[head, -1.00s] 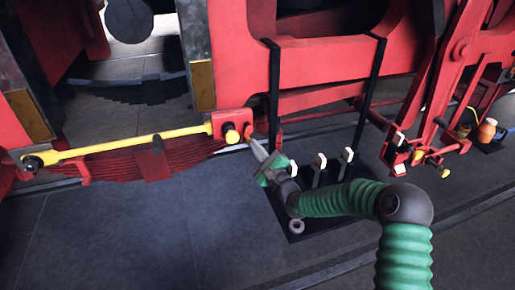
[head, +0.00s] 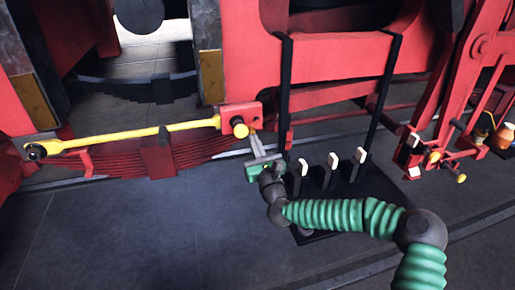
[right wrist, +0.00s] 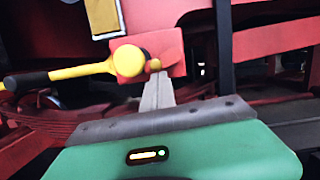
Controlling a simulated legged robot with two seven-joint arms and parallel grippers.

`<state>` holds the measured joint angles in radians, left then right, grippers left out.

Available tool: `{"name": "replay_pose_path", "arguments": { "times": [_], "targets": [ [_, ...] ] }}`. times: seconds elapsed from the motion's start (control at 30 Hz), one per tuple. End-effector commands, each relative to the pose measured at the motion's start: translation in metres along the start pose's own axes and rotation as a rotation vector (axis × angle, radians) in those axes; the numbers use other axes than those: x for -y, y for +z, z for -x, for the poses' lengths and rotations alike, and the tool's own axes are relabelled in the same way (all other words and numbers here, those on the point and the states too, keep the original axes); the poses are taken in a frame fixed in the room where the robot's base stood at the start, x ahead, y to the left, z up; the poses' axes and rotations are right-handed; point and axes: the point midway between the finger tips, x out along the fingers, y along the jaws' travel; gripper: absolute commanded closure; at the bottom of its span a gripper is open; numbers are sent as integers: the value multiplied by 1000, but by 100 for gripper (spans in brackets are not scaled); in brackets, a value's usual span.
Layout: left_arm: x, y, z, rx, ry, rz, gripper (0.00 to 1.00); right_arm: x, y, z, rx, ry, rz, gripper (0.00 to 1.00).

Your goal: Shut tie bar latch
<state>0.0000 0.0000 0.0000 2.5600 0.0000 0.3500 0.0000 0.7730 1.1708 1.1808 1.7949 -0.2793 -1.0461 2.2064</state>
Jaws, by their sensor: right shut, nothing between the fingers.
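The yellow tie bar (head: 130,135) runs from a dark pivot (head: 36,151) at left to a red latch block (head: 241,113) on the red frame. A round yellow knob (head: 240,127) sits at the bar's right end, in front of the block. My right gripper (head: 254,141) is shut and empty, fingers pointing up just below the block's right side. In the right wrist view, the shut fingers (right wrist: 158,90) point at a small orange peg (right wrist: 154,65) beside the yellow knob (right wrist: 129,61), on the red block (right wrist: 165,50). I cannot tell whether they touch it. My left gripper is not in view.
Several white-tipped levers (head: 331,163) stand on a dark base right of my gripper. A black upright strap (head: 284,95) stands close at right. Red linkage with yellow pins (head: 461,179) lies farther right. The grey floor (head: 130,235) at left is clear.

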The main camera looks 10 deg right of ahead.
Motion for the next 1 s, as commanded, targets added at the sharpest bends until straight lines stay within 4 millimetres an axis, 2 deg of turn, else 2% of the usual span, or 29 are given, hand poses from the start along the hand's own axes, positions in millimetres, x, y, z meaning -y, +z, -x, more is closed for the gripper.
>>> {"name": "replay_pose_path", "arguments": {
  "times": [0.03, 0.2, 0.5, 1.0],
  "targets": [
    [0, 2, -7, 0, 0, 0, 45, -1, -2, 1, 2, -9, -35, 100],
    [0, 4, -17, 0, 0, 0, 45, -5, 2, 0, 2, -35, -141, 100],
    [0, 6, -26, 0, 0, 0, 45, -7, 8, -2, 1, -87, -349, 100],
    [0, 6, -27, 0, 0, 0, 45, -7, 10, -2, 2, -100, -395, 100]
  ]
}}
